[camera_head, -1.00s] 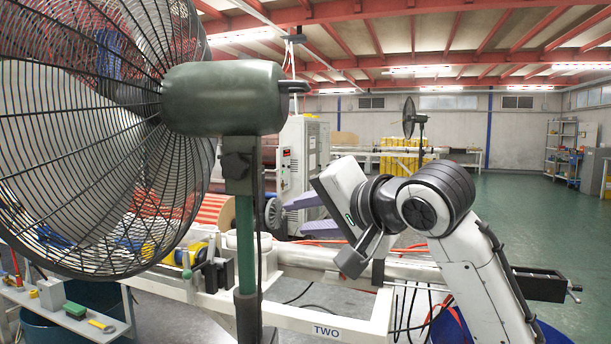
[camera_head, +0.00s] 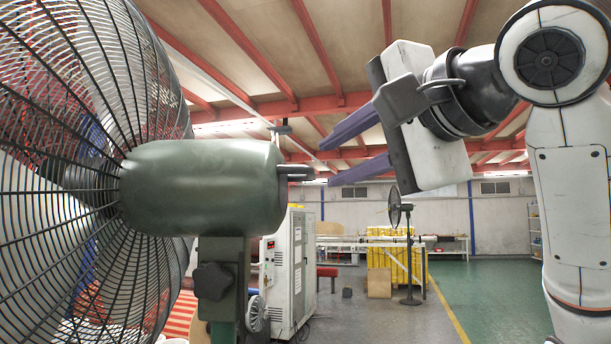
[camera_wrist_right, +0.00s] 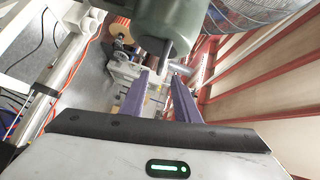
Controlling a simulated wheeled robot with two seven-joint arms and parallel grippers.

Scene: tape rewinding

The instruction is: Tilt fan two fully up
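The near fan has a wire cage (camera_head: 70,150) at the left of the head view and a dark green motor housing (camera_head: 200,188) behind it. A short dark stub (camera_head: 295,172) sticks out of the housing's rear. The housing looks about level on its post, with a dark knob (camera_head: 212,281) below. My right gripper (camera_head: 327,157) is to the right of the stub, its two purple fingers spread and empty. In the right wrist view the housing (camera_wrist_right: 190,22) is ahead, with the stub (camera_wrist_right: 155,50) near the gap between the fingers (camera_wrist_right: 158,82). My left gripper is out of view.
A second fan (camera_head: 399,212) stands far back near yellow stacked goods (camera_head: 385,262). A grey-white cabinet (camera_head: 290,270) stands behind the near fan. Green floor (camera_head: 490,295) is open at the right.

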